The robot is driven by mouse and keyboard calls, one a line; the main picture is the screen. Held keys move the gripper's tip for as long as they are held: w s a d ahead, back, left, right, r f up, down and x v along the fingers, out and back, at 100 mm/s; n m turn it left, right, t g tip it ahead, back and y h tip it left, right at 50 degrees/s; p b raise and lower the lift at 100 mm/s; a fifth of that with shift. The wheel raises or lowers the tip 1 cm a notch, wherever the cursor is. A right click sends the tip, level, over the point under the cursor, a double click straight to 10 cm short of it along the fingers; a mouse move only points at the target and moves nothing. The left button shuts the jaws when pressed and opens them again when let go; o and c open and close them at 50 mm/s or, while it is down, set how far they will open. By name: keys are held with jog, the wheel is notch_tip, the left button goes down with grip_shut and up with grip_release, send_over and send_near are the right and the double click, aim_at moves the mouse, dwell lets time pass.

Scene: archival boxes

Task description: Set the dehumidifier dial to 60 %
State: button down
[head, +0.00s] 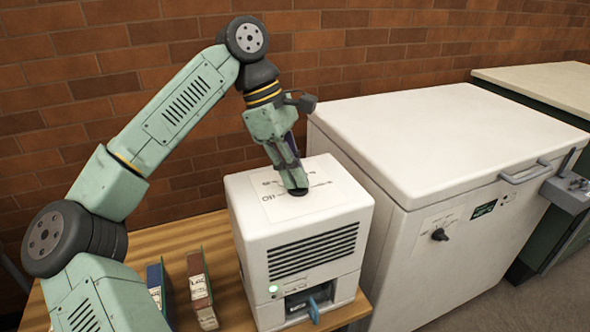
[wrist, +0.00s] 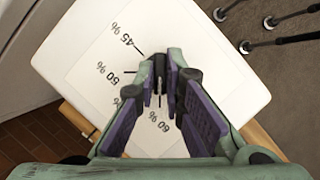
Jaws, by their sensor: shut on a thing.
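The dehumidifier (head: 300,230) is a white box with a dark slatted grille and a printed scale on its top. My gripper (head: 297,188) reaches down onto the top from above. In the wrist view my gripper (wrist: 160,78) is shut on the small dark dial (wrist: 159,66), with one purple-padded finger on each side. The fingers hide much of the dial, and I cannot tell its exact setting.
A white chest (head: 450,140) with a handle and a black knob (head: 439,235) stands close on the right. A blue binder (head: 155,284) and a red binder (head: 198,280) stand on the wooden table (head: 185,238) to the left. A brick wall (head: 110,60) is behind.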

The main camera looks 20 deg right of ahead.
jog(key=c, duration=1.7)
grip_release()
jog(key=shift+f, duration=0.1)
jog(key=v, duration=1.2)
